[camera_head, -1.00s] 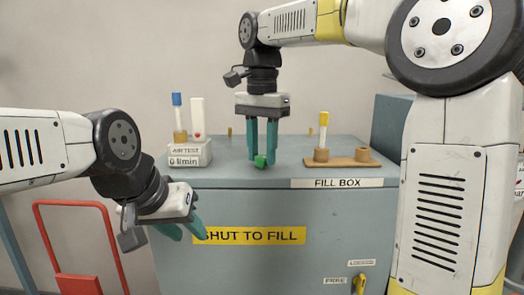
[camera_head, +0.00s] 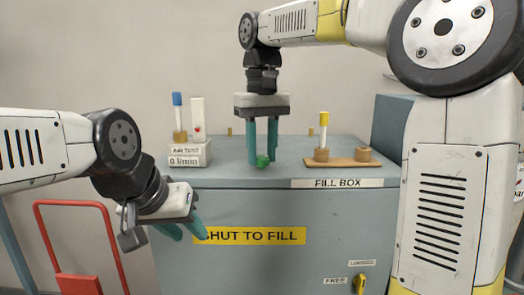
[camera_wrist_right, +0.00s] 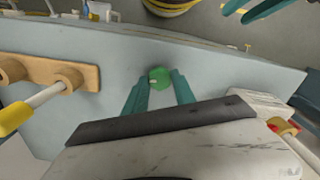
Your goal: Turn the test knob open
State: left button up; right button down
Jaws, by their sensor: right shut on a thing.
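The green test knob (camera_head: 263,160) sits on top of the grey fill box (camera_head: 240,178), near its front edge. My right gripper (camera_head: 263,157) points straight down from above, with its teal fingers shut on the knob. The right wrist view shows the green knob (camera_wrist_right: 160,78) between the two fingertips (camera_wrist_right: 160,84). The air test meter (camera_head: 188,153) stands at the box's left, with a small l/min reading whose digits are hard to read. My left gripper (camera_head: 183,231) is open and empty in front of the box, near the yellow "SHUT TO FILL" label (camera_head: 250,236).
A wooden holder (camera_head: 340,162) with a yellow-capped white tube (camera_head: 323,130) stands right of the knob. A blue-capped tube (camera_head: 177,112) stands at the meter. A yellow lever (camera_head: 360,284) is low on the box front. A red cart frame (camera_head: 75,203) stands left.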

jog(key=n, duration=0.4)
jog(key=shift+n, duration=0.3)
jog(key=n, duration=0.3)
jog(key=shift+n, duration=0.3)
jog(key=n, duration=0.4)
jog(key=shift+n, duration=0.3)
jog(key=n, duration=0.3)
jog(key=shift+n, duration=0.3)
jog(key=n, duration=0.4)
jog(key=shift+n, duration=0.3)
jog(key=n, duration=0.3)
jog(key=shift+n, duration=0.3)
jog(key=n, duration=0.4)
jog(key=shift+n, duration=2.1)
